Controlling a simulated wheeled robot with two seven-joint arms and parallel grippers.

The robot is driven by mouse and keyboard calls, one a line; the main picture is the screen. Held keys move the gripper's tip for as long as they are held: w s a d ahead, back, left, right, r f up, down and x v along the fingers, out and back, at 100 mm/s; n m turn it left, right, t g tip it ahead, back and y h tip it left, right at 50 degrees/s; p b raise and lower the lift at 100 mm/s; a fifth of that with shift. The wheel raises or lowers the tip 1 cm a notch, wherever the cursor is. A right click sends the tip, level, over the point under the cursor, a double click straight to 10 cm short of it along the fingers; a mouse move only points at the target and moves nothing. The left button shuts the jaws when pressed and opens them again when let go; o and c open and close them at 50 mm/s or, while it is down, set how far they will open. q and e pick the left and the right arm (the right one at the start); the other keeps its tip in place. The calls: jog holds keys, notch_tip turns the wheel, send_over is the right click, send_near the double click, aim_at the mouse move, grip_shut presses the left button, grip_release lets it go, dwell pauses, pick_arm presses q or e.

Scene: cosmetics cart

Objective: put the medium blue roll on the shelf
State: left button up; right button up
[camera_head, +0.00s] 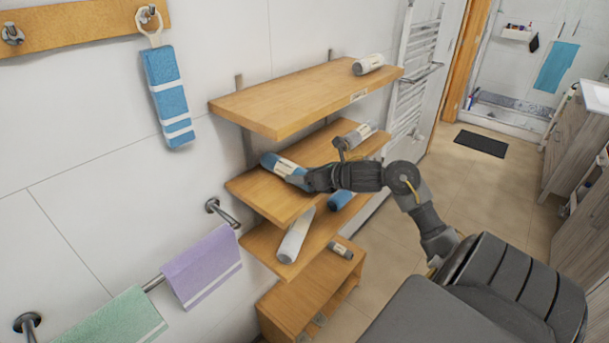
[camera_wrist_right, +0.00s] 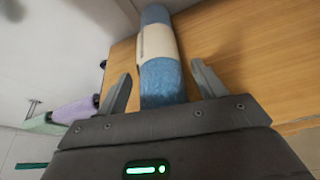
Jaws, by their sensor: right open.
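A blue roll with a pale label band (camera_head: 283,167) lies on the middle shelf (camera_head: 250,188), at its left end by the wall. My right gripper (camera_head: 307,180) is at the roll's near end. In the right wrist view, the blue roll (camera_wrist_right: 158,55) lies on the wood with its near end between the spread fingers of my right gripper (camera_wrist_right: 162,85). Gaps show on both sides, so the fingers are open. Another blue roll (camera_head: 341,199) is partly hidden behind my right arm on the shelf below. My left gripper is out of view.
A grey-white roll (camera_head: 368,64) lies on the top shelf (camera_head: 300,92); another (camera_head: 358,136) lies on the middle shelf's right. A white-grey roll (camera_head: 294,238) and a small grey roll (camera_head: 340,250) are lower down. Towels (camera_head: 203,265) hang at left. A towel radiator (camera_head: 414,80) stands at right.

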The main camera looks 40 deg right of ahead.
jog(key=shift+r, duration=0.1)
jog(key=shift+r+p, duration=0.2)
jog(key=shift+p, duration=0.15)
jog(key=b+v, duration=0.3)
jog(key=v, duration=0.9)
jog(key=shift+f, duration=0.15)
